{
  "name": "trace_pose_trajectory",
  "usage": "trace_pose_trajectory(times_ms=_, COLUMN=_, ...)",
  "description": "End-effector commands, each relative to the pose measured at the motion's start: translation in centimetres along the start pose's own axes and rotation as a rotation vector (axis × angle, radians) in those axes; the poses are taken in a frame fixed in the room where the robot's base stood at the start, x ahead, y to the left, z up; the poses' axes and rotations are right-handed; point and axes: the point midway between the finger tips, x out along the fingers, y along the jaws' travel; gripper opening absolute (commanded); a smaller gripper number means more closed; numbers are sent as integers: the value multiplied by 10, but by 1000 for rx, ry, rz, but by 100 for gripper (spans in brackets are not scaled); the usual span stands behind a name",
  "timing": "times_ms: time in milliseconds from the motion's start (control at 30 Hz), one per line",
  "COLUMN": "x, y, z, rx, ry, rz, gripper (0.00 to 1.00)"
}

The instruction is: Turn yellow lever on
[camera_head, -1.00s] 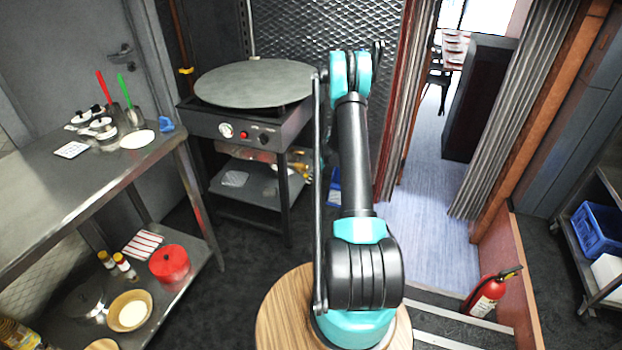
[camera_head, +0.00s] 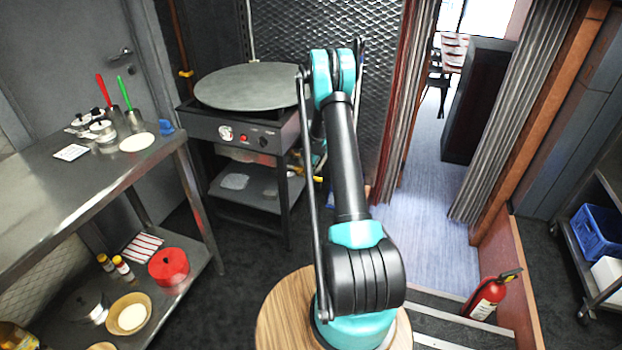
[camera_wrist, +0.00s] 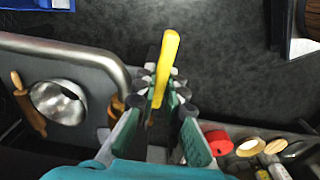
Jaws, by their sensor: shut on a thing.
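The yellow lever (camera_wrist: 168,56) shows in the wrist view as a long yellow handle that runs between my fingertips and sticks out past them. My gripper (camera_wrist: 161,84) is shut on it, with one teal finger on each side. The lever's lower end and its mount are hidden by the fingers. In the head view my gripper and hand are mostly hidden behind my own arm, near the right side of the griddle stand (camera_head: 247,132).
In the wrist view a thick grey pipe-like edge (camera_wrist: 70,50), a steel bowl (camera_wrist: 58,103) and a rolling pin (camera_wrist: 30,103) lie left of the gripper. A red pot (camera_head: 169,267) stands on the left table's lower shelf. A fire extinguisher (camera_head: 486,297) stands at lower right.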

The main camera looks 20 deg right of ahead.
Motion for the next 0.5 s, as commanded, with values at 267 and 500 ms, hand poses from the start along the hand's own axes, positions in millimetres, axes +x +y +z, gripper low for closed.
trace_pose_trajectory(times_ms=267, x=0, y=0, z=1, rx=1, ry=0, rz=1, gripper=20)
trace_pose_trajectory(times_ms=500, x=-1, y=0, z=0, rx=1, ry=1, rz=0, gripper=20)
